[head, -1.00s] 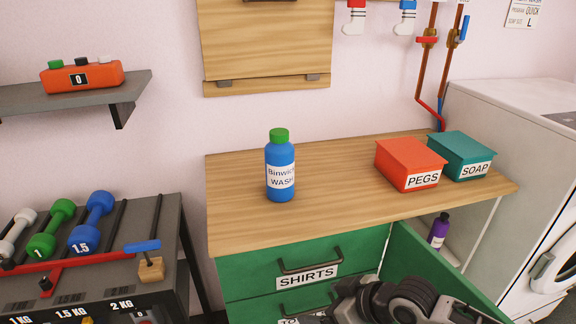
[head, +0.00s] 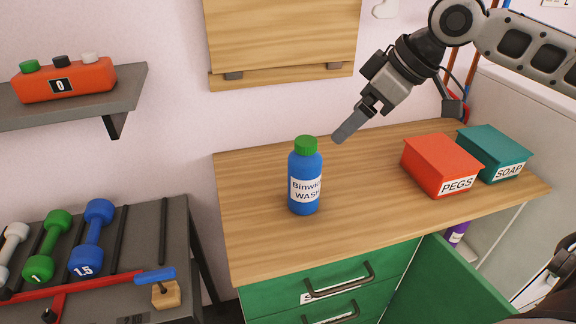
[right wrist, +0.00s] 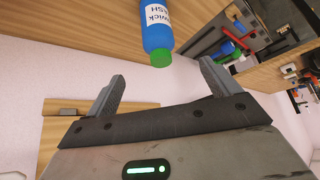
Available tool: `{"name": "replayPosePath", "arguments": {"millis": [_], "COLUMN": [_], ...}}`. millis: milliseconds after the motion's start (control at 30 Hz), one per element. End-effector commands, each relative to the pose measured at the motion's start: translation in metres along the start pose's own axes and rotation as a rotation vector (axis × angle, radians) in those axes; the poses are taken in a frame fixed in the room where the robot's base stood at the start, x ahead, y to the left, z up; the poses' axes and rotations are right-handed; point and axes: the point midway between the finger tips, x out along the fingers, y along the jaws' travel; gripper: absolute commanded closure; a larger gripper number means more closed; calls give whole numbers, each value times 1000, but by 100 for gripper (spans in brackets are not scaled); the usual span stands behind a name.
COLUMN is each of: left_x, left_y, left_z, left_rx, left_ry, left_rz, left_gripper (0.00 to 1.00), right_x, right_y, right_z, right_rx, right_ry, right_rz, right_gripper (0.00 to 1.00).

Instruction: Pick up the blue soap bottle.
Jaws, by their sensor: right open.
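The blue soap bottle (head: 305,182) with a green cap and a white "Binwick WASH" label stands upright on the wooden counter (head: 250,245). My right gripper (head: 350,126) is above the counter, up and to the right of the bottle's cap in the head view, and apart from it. In the right wrist view the gripper (right wrist: 160,90) is open and empty. The bottle (right wrist: 155,25) shows upside down there, its cap just beyond and between the two fingertips.
A red PEGS box (head: 440,166) and a teal SOAP box (head: 495,152) stand on the counter's right. A green drawer front (head: 330,285) is below, with an open green door (head: 450,285) beside it. A rack with dumbbells (head: 92,235) stands left. The counter around the bottle is clear.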

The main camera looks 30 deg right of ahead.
Motion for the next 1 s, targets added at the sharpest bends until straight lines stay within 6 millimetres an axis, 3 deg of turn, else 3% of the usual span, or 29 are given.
{"name": "replayPosePath", "arguments": {"millis": [167,600,1000], "left_x": [-1,0,1], "left_y": [1,6,6], "left_z": [6,18,12], "left_rx": [-2,-10,-6], "left_ry": [-10,-23,-12], "left_rz": [2,12,13], "left_gripper": [12,12,12], "right_x": [14,88,121], "right_y": [0,0,1], "right_z": [1,3,6], "right_rx": [0,-1,1], "right_ry": [-10,-9,-6], "right_rz": [0,-1,-1], "right_gripper": [12,12,12]}}
